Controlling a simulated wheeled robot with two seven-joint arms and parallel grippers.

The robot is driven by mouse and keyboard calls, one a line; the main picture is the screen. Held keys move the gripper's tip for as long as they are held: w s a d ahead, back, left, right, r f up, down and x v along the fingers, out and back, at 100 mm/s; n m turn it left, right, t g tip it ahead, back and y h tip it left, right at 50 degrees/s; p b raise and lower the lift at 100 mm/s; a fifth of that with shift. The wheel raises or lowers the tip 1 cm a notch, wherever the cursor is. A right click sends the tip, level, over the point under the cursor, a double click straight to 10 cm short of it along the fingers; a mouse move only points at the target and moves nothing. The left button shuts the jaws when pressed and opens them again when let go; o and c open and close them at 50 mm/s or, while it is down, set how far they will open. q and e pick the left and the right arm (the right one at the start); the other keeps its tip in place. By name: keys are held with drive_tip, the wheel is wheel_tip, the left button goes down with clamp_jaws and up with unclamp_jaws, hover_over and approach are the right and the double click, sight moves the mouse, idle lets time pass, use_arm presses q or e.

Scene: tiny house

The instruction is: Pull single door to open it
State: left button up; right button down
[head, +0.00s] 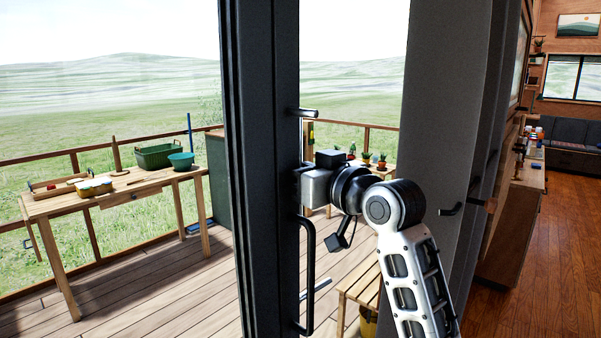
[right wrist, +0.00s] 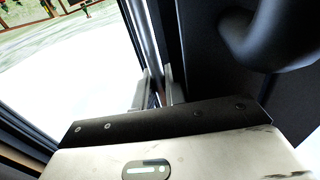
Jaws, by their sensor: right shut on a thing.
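The single door is a glass door with a dark frame (head: 262,120), in the left half of the head view. A black vertical pull handle (head: 308,275) is on its right side, and a short lever-like piece (head: 303,112) sticks out higher up. My right gripper (head: 302,186) is at the frame's right edge, between these two pieces. In the right wrist view its fingers (right wrist: 157,92) are shut on the narrow upright edge of the door, and a thick dark curved bar (right wrist: 268,35) is close by. The exact contact is partly hidden. My left gripper is in neither view.
An open gap with the deck beyond lies between the door frame and a grey panel (head: 440,110). Outside are a wooden table (head: 120,190) with a green tub (head: 158,154) and a low wooden bench (head: 362,285). Indoor wooden floor (head: 545,250) is clear at right.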

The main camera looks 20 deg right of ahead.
drive_tip(key=shift+s+d, duration=0.15)
drive_tip(key=c, duration=1.5)
unclamp_jaws()
drive_tip(key=shift+c, duration=0.2)
drive_tip(key=shift+f, duration=0.15)
